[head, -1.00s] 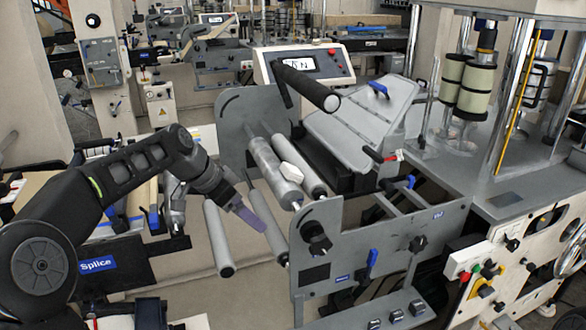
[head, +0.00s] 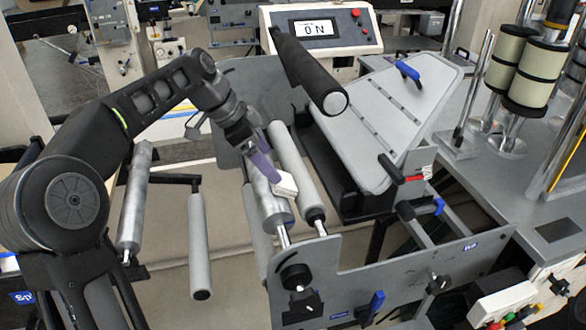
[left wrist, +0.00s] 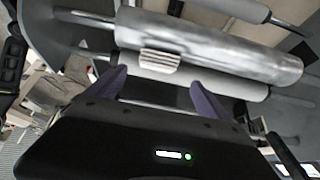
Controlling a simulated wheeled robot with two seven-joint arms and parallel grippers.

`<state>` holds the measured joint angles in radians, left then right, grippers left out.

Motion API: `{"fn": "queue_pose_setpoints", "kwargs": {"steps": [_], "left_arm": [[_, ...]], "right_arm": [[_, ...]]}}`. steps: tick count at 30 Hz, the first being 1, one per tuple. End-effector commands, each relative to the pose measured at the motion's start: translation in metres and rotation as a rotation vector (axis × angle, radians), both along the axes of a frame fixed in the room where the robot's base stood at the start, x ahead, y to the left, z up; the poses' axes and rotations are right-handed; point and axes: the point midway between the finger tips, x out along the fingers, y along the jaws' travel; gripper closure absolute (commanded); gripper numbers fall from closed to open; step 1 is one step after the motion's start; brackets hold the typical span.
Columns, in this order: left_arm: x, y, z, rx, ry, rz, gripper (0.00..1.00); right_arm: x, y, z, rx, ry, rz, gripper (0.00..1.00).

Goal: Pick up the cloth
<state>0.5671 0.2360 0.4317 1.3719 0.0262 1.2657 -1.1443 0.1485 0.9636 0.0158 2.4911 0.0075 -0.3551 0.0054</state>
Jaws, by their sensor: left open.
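The cloth (head: 286,185) is a small white folded piece lying on a metal roller (head: 265,190) of the machine. In the left wrist view the cloth (left wrist: 159,60) shows as a ribbed pale strip against the shiny roller (left wrist: 215,50). My left gripper (head: 268,170) has purple fingers and reaches the cloth from the upper left. In the left wrist view its open fingertips (left wrist: 156,83) point at the roller, one on either side of the cloth's width, with nothing between them. I cannot tell whether they touch anything. My right gripper is in neither view.
A second grey roller (head: 292,165) runs close beside the cloth's roller. A black-sleeved bar (head: 308,70) juts out above them. The machine's grey side plate (head: 390,285) stands in front, with a sloping grey panel (head: 385,120) to the right.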

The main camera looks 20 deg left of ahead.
Motion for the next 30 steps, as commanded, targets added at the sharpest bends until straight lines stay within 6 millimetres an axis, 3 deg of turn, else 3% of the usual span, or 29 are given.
{"fn": "queue_pose_setpoints", "kwargs": {"steps": [8, 17, 30], "left_arm": [[0.0, 0.0, 0.0, 0.0, 0.0, 0.001, 0.09], [0.007, -0.01, -0.021, 0.0, 0.0, 0.001, 0.09], [0.01, -0.015, -0.031, -0.001, 0.002, 0.0, 0.09]], "right_arm": [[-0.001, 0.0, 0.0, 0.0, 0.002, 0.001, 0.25], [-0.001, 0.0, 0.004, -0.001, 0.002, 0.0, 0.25], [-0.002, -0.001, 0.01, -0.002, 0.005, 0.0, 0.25]]}}
